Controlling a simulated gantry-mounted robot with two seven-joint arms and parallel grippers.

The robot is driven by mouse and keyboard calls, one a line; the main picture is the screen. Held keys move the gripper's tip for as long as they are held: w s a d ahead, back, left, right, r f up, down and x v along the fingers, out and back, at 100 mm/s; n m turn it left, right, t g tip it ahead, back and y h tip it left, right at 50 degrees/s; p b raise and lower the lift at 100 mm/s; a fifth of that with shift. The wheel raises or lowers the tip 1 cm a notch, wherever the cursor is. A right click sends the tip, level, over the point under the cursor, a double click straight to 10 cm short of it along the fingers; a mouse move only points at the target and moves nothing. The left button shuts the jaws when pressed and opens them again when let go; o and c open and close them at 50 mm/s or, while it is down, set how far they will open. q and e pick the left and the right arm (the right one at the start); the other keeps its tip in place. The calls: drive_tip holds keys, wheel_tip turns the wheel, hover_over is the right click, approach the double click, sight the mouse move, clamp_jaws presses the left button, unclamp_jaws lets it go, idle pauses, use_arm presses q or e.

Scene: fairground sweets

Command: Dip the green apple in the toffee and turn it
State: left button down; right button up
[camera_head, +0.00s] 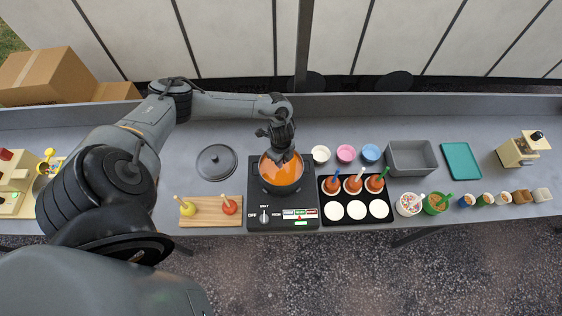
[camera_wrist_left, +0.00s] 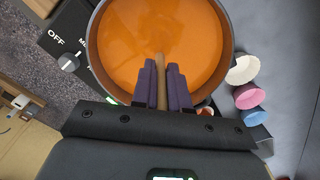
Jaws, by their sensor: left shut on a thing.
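My left gripper (camera_head: 283,157) is above the pot (camera_head: 264,183) of orange toffee (camera_head: 282,175) on the dark hotplate. In the left wrist view the gripper (camera_wrist_left: 161,88) is shut on a wooden stick (camera_wrist_left: 160,65), which reaches out over the toffee (camera_wrist_left: 150,35). No green apple shows at the end of the stick; whether one is under the toffee I cannot tell. A yellow apple (camera_head: 188,209) and a red apple (camera_head: 229,207), both on sticks, are on the wooden board (camera_head: 208,220). My right gripper is not in view.
Left of the hotplate (camera_head: 256,221) lies a grey lid (camera_head: 215,162). To its right is a black tray (camera_head: 343,221) with three orange-coated pieces on coloured sticks and white discs. Small bowls, a grey bin (camera_head: 411,158) and a teal tray (camera_head: 461,161) stand farther right.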

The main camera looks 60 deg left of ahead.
use_arm(q)
drive_tip(key=m+b, duration=0.1)
drive_tip(key=m, duration=0.2)
drive_tip(key=shift+f, duration=0.1)
drive_tip(key=m+b, duration=0.1)
drive_tip(key=m, duration=0.2)
drive_tip(key=shift+b, duration=0.35)
drive_tip(key=m+b, duration=0.1)
drive_tip(key=m, duration=0.1)
drive_tip(key=shift+m+b, duration=0.4)
drive_tip(key=m+b, duration=0.1)
drive_tip(key=m, duration=0.1)
drive_tip(key=shift+m, duration=0.4)
drive_tip(key=shift+r+p, duration=0.35)
drive_tip(key=shift+p, duration=0.05)
drive_tip(key=n+p, duration=0.4)
drive_tip(key=shift+f+n+p, duration=0.15)
drive_tip(key=shift+n+p, duration=0.2)
drive_tip(key=shift+n, duration=0.35)
drive_tip(key=n+p, duration=0.3)
drive_tip(key=shift+r, duration=0.2)
drive_tip(key=shift+f+n+p, duration=0.15)
drive_tip(key=shift+n+p, duration=0.15)
drive_tip(key=shift+n, duration=0.1)
drive_tip(key=shift+f+n, duration=0.1)
drive_tip(key=shift+n, duration=0.9)
